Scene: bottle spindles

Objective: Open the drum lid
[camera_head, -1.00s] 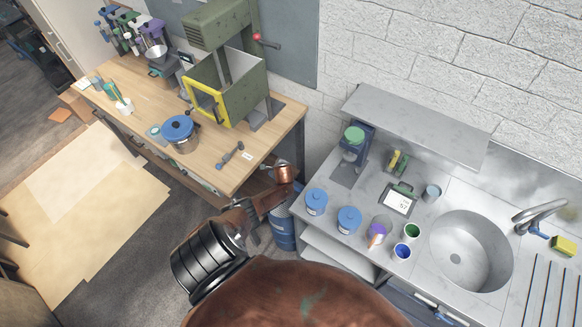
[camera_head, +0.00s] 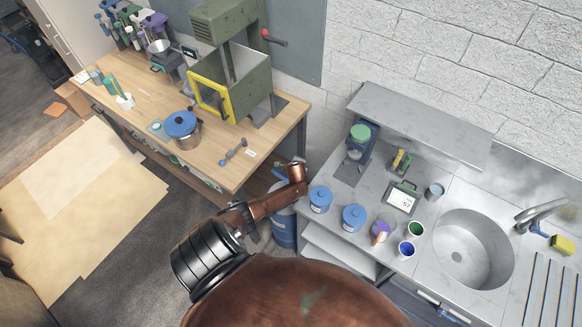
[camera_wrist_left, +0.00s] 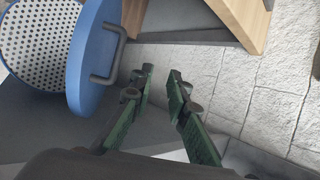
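The blue drum (camera_head: 284,232) stands on the floor between the wooden table and the sink counter, its top mostly behind my left arm. In the left wrist view the blue lid (camera_wrist_left: 92,55) with its grey handle (camera_wrist_left: 117,55) is seen nearly edge-on. It stands tilted away from a white perforated disc (camera_wrist_left: 38,38) with a blue rim, so the lid looks raised. My left gripper (camera_wrist_left: 161,73) is open and empty, its fingertips just right of the handle and apart from it. The gripper's fingers are not clear in the head view. My right gripper is not in view.
The wooden table (camera_head: 222,172) lies left of the drum, with a blue-lidded pot (camera_head: 181,125) on it. The sink counter (camera_head: 335,235) is close on the right, carrying blue-lidded jars (camera_head: 320,199) near its edge. A brick wall (camera_head: 420,60) is behind.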

